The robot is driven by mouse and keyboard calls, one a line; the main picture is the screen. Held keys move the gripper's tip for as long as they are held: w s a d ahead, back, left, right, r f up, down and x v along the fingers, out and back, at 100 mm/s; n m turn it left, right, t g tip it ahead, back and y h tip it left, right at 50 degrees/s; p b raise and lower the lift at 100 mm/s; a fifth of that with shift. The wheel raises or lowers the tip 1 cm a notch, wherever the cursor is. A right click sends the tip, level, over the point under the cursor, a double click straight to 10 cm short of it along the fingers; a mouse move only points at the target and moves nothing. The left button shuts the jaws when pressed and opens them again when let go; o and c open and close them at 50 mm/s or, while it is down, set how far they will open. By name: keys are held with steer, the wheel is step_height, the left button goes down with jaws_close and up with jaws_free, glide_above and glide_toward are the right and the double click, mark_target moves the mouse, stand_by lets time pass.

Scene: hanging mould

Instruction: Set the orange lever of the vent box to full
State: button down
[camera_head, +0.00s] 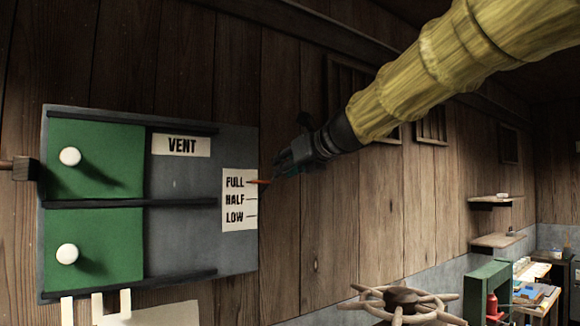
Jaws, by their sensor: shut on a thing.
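The grey vent box (185,235) is on the wooden wall at the left, with a "VENT" label (181,145) near its top. A white scale (239,222) at its right edge reads FULL, HALF and LOW from top to bottom. The orange lever (262,181) sticks out at the right edge, its tip level with the FULL mark. My gripper (283,170) comes in from the upper right and is shut on the lever's outer end, which its fingers partly hide.
Two green panels (110,160) with white knobs (70,156) fill the box's left side. A spoked wheel (405,302) stands at the bottom. Wall shelves (497,240) and a cluttered bench (535,297) are farther right. The wall between the box and the shelves is mostly clear.

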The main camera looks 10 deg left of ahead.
steer(key=shift+r, duration=0.55)
steer(key=c, duration=1.1)
jaws_free()
steer(key=shift+w+f, duration=0.1)
steer(key=shift+f, duration=0.05)
steer(key=shift+c, duration=0.2)
steer(key=shift+f, duration=0.1)
steer(key=shift+d, duration=0.1)
steer(key=v, duration=1.2)
